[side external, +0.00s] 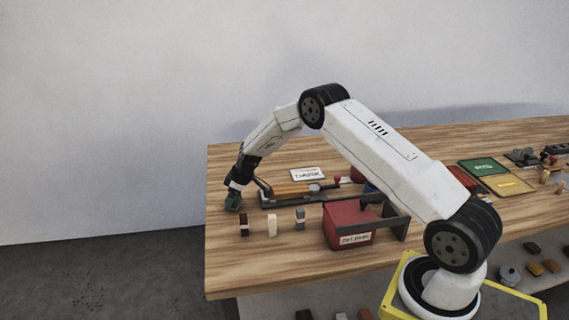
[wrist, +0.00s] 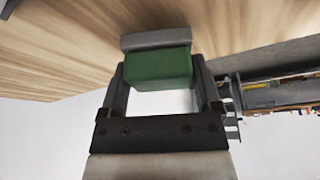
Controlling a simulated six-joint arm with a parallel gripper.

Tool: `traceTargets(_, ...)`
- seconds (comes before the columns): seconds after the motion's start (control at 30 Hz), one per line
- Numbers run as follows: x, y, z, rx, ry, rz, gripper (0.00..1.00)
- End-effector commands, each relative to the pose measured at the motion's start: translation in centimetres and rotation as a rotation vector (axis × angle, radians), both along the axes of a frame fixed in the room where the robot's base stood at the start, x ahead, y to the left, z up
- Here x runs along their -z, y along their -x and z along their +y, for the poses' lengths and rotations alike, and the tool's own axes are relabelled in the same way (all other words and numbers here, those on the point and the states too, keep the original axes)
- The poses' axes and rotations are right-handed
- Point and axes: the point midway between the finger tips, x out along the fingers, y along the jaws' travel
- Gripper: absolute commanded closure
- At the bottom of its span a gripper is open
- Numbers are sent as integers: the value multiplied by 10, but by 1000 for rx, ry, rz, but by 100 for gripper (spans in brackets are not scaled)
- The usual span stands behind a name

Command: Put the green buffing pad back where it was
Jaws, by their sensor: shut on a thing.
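The green buffing pad (wrist: 158,68) sits between the two fingers of my gripper (wrist: 156,75) in the wrist view, with a grey layer or block (wrist: 157,40) along its far side. My gripper is shut on the pad. In the side external view my gripper (side external: 235,194) points down at the left end of the wooden table, and the green pad (side external: 232,203) shows small and dark at its tip. I cannot tell whether the pad touches the table.
Three small upright blocks stand near the front: a dark-and-white one (side external: 244,224), a cream one (side external: 272,225) and a grey one (side external: 300,218). A red labelled box (side external: 346,222) stands right of them. A dark rack (side external: 268,203) and a white card (side external: 308,173) lie behind. The front left table is bare.

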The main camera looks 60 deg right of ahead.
Motion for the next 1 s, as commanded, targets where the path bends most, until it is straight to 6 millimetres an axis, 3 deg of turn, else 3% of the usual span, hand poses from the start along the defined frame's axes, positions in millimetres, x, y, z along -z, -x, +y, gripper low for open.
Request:
traceTargets(0.13, 11, 0, 0, 0, 1, -3, 74)
traceTargets(0.57, 15, 0, 0, 0, 2, -2, 74)
traceTargets(0.6, 15, 0, 0, 0, 2, -2, 15)
traceTargets(0.67, 15, 0, 0, 0, 2, -2, 0)
traceTargets(1.0, 13, 0, 0, 0, 1, -3, 0)
